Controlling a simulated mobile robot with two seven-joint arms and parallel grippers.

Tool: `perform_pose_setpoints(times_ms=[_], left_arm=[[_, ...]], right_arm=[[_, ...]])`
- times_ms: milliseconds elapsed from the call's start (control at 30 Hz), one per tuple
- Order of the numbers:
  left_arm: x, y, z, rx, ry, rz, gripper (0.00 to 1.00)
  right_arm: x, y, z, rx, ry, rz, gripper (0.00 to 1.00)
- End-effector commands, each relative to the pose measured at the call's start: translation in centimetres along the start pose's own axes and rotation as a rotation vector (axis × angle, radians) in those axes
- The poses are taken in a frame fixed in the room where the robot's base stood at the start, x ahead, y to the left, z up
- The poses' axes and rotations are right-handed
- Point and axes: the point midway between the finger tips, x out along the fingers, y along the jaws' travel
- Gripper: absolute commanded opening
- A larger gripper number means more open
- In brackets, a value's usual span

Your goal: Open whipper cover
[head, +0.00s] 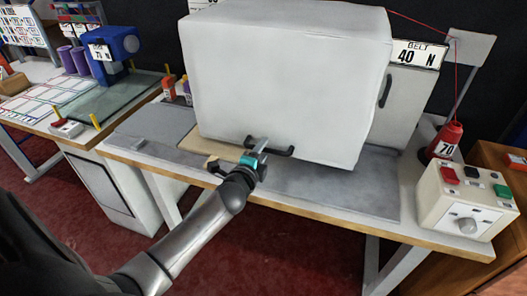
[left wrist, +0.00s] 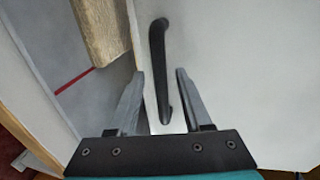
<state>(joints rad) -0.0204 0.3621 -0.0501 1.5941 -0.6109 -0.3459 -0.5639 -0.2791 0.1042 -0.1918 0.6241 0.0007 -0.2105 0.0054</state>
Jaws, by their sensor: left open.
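The whipper cover (head: 285,80) is a large white box standing on the grey-topped table. A black bar handle (head: 287,151) sits low on its front face. My left gripper (head: 262,149) is at the handle, with its fingers open. In the left wrist view, the black handle (left wrist: 156,60) runs between the two open fingers of my left gripper (left wrist: 160,82), against the white cover face (left wrist: 240,50). I cannot tell whether a finger touches the handle. What is under the cover is hidden. My right gripper is not in view.
A tan board (head: 205,146) shows at the cover's lower left edge; it also shows in the left wrist view (left wrist: 101,28). A control box (head: 465,200) with coloured buttons and a red cone (head: 446,138) stand at the right. A blue machine (head: 114,48) stands on the left table.

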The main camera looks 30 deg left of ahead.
Motion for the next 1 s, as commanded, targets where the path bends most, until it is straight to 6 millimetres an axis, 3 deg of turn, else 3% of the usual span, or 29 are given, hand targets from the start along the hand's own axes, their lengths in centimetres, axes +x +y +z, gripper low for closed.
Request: perform_pose_setpoints(times_ms=[133,467,900,1000], left_arm=[[0.93,-0.06,0.02,0.001,0.000,-0.002,0.49],[1.12,-0.06,0.04,0.001,0.000,-0.001,0.49],[1.10,-0.05,0.03,0.000,0.000,-0.001,0.01],[1.10,-0.04,0.03,0.000,0.000,0.000,0.00]], right_arm=[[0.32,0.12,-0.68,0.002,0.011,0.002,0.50],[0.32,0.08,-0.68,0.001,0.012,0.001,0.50],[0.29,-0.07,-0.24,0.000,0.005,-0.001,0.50],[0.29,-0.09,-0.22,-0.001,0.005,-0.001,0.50]])
